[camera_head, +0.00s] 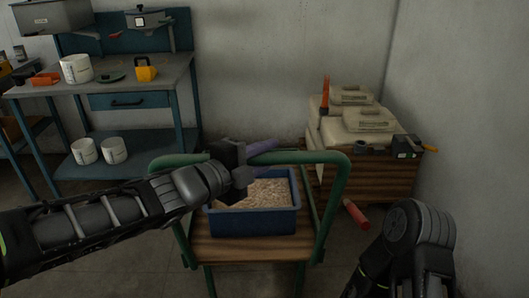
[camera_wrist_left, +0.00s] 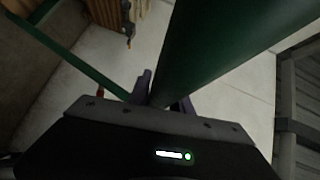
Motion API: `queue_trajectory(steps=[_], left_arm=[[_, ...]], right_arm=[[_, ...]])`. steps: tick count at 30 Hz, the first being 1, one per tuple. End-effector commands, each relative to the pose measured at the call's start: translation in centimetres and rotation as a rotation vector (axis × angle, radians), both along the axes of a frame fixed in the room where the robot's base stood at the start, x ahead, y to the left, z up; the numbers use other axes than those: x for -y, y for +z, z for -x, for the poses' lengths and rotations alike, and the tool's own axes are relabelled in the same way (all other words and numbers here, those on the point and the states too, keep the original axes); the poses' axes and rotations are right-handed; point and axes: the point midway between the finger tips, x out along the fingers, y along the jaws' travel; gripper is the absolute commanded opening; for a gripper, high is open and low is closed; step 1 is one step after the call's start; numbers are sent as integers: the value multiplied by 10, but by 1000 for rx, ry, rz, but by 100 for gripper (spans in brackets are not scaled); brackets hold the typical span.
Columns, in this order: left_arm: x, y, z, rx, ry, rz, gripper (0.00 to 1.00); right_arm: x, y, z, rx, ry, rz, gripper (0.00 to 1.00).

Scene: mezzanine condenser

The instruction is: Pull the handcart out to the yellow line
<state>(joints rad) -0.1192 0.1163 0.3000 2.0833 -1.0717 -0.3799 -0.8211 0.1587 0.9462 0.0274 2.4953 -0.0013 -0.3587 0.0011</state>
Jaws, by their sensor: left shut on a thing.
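The handcart (camera_head: 240,250) has a wooden deck and a green tube frame, and stands in the middle of the head view. A blue bin (camera_head: 253,221) filled with pale shavings sits on its deck. My left gripper (camera_head: 258,150) is at the top bar of the cart's green handle (camera_head: 300,156), shut on it. In the left wrist view the green bar (camera_wrist_left: 205,50) runs up between the purple fingers (camera_wrist_left: 165,95). My right arm shows at the lower right of the head view, away from the cart; its fingers are not visible. I see no yellow line.
A blue workbench (camera_head: 130,90) with white tubs and tools stands at the back left. Beige sacks (camera_head: 345,135) lie on a wooden crate (camera_head: 370,180) close to the cart's right. A red cylinder (camera_head: 355,213) lies on the floor between the cart and my right arm.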

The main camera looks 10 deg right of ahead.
Motion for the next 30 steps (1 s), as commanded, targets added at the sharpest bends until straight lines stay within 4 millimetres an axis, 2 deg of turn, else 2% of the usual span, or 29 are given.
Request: queue_trajectory(steps=[6, 17, 18, 25, 30], left_arm=[[-2, -3, 12, -4, 1, -3, 0], [-1, -3, 14, -5, 1, -4, 0], [-1, -3, 14, -5, 1, -4, 27], [-1, -1, 13, -3, 1, -2, 46], [-1, 0, 14, -1, 1, -1, 47]], right_arm=[[0, -6, 0, 0, 0, 0, 36], [0, -6, 0, 0, 0, 0, 36], [0, -6, 0, 0, 0, 0, 36], [0, -6, 0, 0, 0, 0, 36], [0, -6, 0, 0, 0, 0, 36]])
